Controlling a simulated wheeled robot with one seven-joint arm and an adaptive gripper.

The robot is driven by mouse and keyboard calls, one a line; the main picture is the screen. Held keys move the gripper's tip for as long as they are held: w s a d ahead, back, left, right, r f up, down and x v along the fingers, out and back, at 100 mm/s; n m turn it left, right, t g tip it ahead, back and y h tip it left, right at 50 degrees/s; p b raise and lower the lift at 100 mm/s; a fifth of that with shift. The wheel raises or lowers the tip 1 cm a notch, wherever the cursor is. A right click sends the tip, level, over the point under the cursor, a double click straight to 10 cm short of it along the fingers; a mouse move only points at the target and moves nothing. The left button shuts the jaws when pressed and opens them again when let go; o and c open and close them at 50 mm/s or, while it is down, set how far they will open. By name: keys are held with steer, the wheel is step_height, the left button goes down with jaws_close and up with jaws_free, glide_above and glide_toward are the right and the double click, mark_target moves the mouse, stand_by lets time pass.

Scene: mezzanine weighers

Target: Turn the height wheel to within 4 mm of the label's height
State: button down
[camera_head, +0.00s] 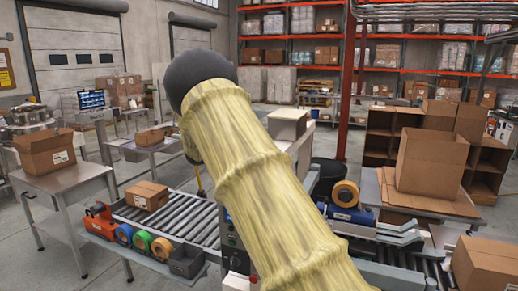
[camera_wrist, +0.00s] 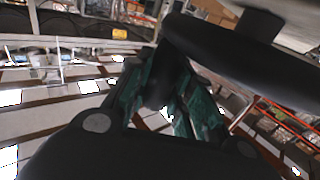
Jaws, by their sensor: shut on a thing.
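In the wrist view, a thick black curved rim (camera_wrist: 235,48) crosses the upper right, with a dark stub at its top; it looks like the height wheel. My gripper (camera_wrist: 165,78) points at the rim's left end. Its two green-padded fingers are close together and shut on a dark part there, apparently the wheel's handle or rim; the exact contact is in shadow. In the head view my yellow-sleeved arm covers the middle and hides my gripper and the wheel. I cannot make out the label or any height scale.
A roller conveyor (camera_head: 190,222) with a carton (camera_head: 147,195) on it runs left of my arm. Tape rolls (camera_head: 140,240) line its front edge. A steel table (camera_head: 65,183) with an open box stands left. At right are an open carton (camera_head: 432,160) and another tape roll (camera_head: 345,193).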

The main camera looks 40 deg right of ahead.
steer(key=c, duration=1.2)
jaws_free()
steer(key=shift+w+a, duration=0.1)
steer(key=shift+c, duration=0.2)
steer(key=v, duration=1.2)
